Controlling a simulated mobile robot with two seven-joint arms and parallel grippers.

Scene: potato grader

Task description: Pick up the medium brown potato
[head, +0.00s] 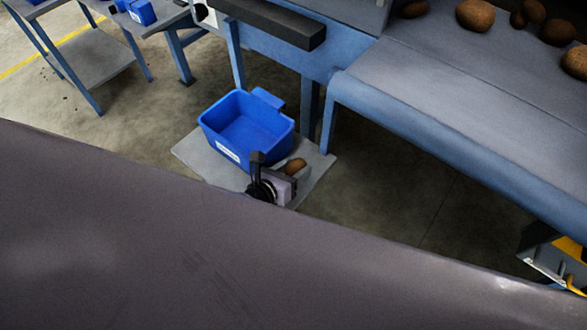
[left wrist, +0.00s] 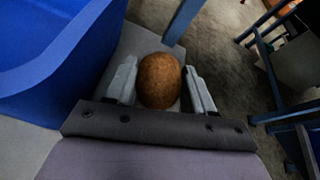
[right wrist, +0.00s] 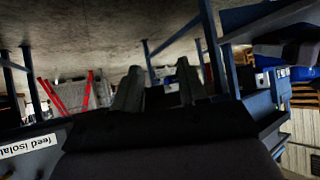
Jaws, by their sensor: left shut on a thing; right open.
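A brown potato (head: 295,165) is at my left gripper (head: 283,180), beside the blue bin (head: 212,128) over the grey platform. In the left wrist view the potato (left wrist: 159,80) sits between the two grey fingers of the left gripper (left wrist: 160,88), which is shut on it. The blue bin's wall (left wrist: 60,70) is just left of the fingers. Whether the potato still touches the platform I cannot tell. My right gripper (right wrist: 158,88) is open and empty in the right wrist view; it is not seen in the head view.
The grey platform (head: 318,175) lies under the bin. A blue-framed conveyor (head: 440,85) with several brown potatoes (head: 475,15) runs along the right. A blue-legged table (head: 95,60) stands at the upper left. Bare concrete floor (head: 375,190) lies right of the platform.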

